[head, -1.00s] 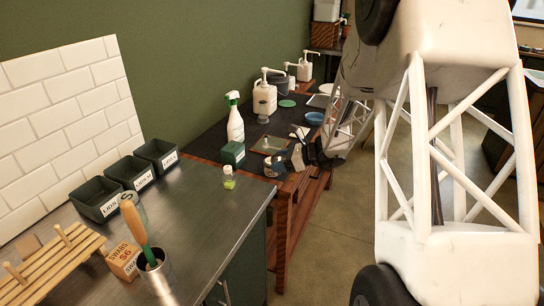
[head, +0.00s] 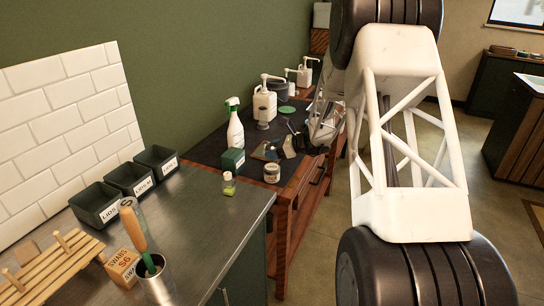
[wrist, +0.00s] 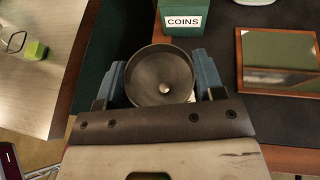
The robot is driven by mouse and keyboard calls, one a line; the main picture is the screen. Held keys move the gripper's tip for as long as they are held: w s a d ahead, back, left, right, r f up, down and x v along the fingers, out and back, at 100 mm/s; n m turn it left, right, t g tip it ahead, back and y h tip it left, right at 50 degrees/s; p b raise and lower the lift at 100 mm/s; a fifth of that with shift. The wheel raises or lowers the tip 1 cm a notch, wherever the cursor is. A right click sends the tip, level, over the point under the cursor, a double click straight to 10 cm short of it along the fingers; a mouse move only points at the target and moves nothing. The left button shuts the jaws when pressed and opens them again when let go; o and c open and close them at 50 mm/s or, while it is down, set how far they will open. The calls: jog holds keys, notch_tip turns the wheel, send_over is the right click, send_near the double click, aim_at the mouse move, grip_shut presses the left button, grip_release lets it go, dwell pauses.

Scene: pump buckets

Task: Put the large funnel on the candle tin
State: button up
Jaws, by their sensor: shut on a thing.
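The large funnel, a dark grey cone with a wide mouth, is in my gripper in the wrist view (wrist: 160,80). My gripper (wrist: 160,84) is shut on it, one blue-grey finger on each side. In the head view my gripper (head: 292,143) hangs above the dark bench, behind and right of the candle tin. The candle tin (head: 271,174), a small pale round tin with a label, stands near the bench's front corner. The funnel appears apart from it there. In the wrist view the tin is mostly hidden; a pale spot shows through the funnel's hole.
A green COINS box (wrist: 182,17) stands close behind the funnel, and a wood-framed panel (wrist: 278,62) lies right. A spray bottle (head: 235,127) and pump jug (head: 264,101) stand behind. A small green-bottomed bottle (head: 228,184) stands on the steel counter (head: 205,205).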

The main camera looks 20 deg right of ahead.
jog(key=shift+w+d+f, duration=0.15)
jog(key=shift+w+d, duration=0.05)
jog(key=shift+w, duration=0.9)
jog(key=shift+f, duration=1.75)
jog(key=shift+f, duration=0.1)
jog(key=o, duration=0.9)
